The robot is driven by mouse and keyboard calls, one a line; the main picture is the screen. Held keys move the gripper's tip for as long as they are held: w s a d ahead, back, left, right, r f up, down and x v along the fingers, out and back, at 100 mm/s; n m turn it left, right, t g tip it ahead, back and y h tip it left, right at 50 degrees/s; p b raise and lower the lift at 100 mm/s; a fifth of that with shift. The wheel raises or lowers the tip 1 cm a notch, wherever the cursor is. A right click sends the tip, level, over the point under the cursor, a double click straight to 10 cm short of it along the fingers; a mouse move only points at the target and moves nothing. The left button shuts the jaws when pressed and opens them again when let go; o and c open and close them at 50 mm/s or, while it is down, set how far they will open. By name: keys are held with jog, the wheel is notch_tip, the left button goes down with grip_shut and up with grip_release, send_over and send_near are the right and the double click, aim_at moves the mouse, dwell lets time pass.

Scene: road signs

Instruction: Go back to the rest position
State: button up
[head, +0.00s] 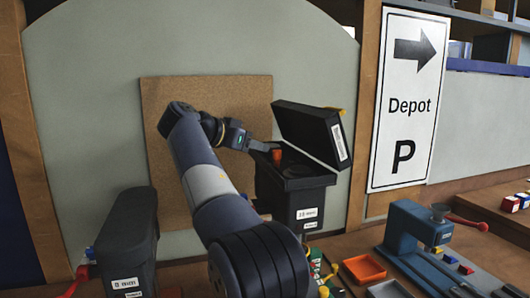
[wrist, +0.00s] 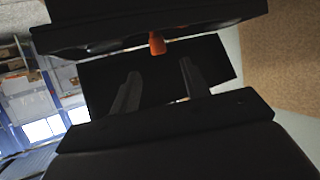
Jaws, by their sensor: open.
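My gripper (head: 268,149) is open at the front edge of a black box (head: 296,205) in the head view. The box's hinged lid (head: 312,132) stands raised and tilted. A small orange-red piece (head: 277,155) shows beside my fingertips, at the box opening. In the wrist view my two grey fingers (wrist: 159,82) are apart with nothing visible between them. The orange piece (wrist: 157,43) lies beyond them, against dark box surfaces. I cannot tell whether my fingers touch the box. Much of the box's inside is hidden.
A brown board (head: 245,92) is behind my arm. A dark case (head: 128,240) stands at the left. At the right are a blue press-like tool (head: 415,232), an orange tray (head: 364,268) and small coloured blocks (head: 512,203). A Depot sign (head: 404,100) stands behind. Space above the arm looks clear.

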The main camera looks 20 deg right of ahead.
aim_at(276, 151)
jog(key=shift+s+a+r, duration=0.2)
jog(key=shift+a+r, duration=0.05)
jog(key=shift+a, duration=0.35)
jog(key=p+x, duration=0.2)
jog(key=x, duration=0.9)
jog(key=shift+f+b, duration=0.15)
jog(key=shift+b, duration=0.3)
jog(key=shift+s+d+n+t, duration=0.15)
jog(key=shift+s+n+t, duration=0.05)
jog(key=shift+n+t, duration=0.1)
jog(key=shift+w, duration=0.15)
jog(key=shift+r, duration=0.25)
